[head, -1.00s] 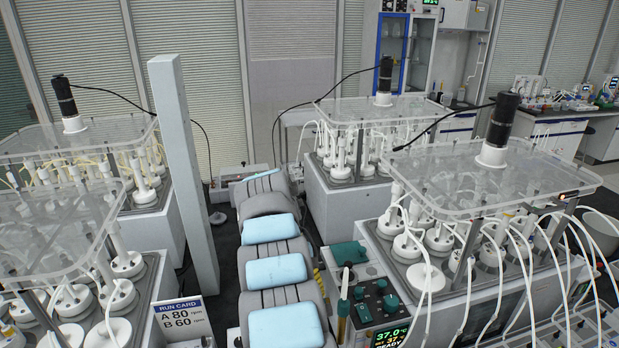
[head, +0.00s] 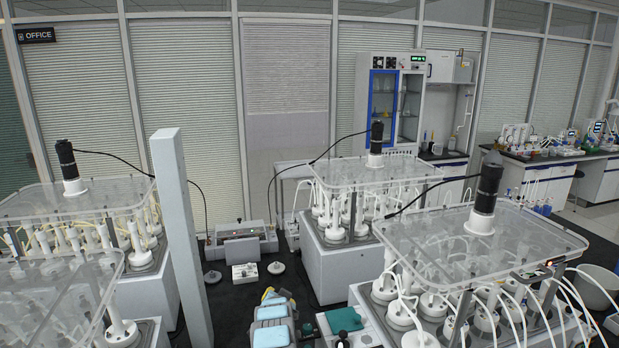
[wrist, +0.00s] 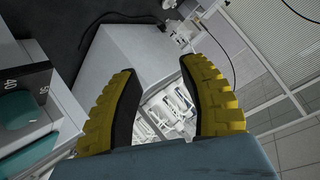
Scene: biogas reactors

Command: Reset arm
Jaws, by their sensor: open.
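My gripper (wrist: 162,92) shows in the wrist view with its two ridged yellow fingertips wide apart and nothing between them. Beyond the fingers there is a pale grey block-like cabinet (wrist: 130,65), with white fittings behind the gap. In the head view my arm, with pale blue pads, is low in the middle, between the reactor stands. No object is held.
Reactor stands with clear top plates stand at left (head: 75,203), centre back (head: 375,171) and right (head: 480,250). A grey post (head: 180,235) rises left of my arm. A green-topped unit (head: 344,319) is close on the right. Dark floor lies ahead, with a small white box (head: 245,273).

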